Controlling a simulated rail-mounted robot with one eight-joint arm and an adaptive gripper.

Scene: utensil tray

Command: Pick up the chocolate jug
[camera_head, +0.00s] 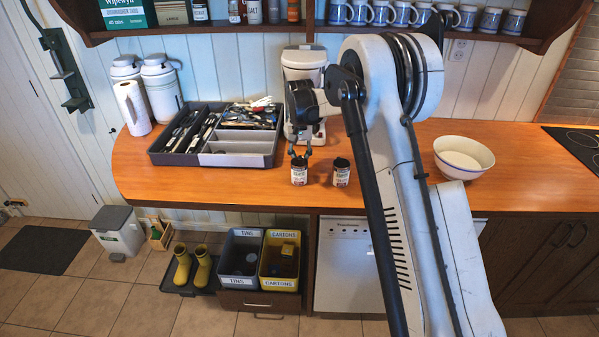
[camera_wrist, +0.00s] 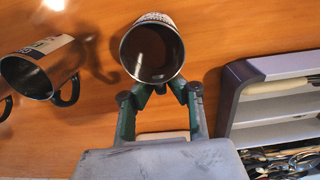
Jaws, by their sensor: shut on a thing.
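Two similar small dark jugs with pale labels stand close together near the counter's front edge in the head view. The left jug (camera_head: 299,172) is at my gripper (camera_head: 301,153), whose fingers reach down to its back side. The right jug (camera_head: 341,174) is apart and free. In the wrist view the held jug (camera_wrist: 152,52) shows its open mouth and dark inside, with my gripper (camera_wrist: 160,88) shut at its handle side. The labels are too small to read, so I cannot tell which is chocolate.
A grey utensil tray (camera_head: 238,160) full of cutlery stands left of the jugs; its edge shows in the wrist view (camera_wrist: 234,92). A white coffee machine (camera_head: 303,64) stands behind. A white bowl (camera_head: 463,157) is at the right. The front-left counter is clear.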

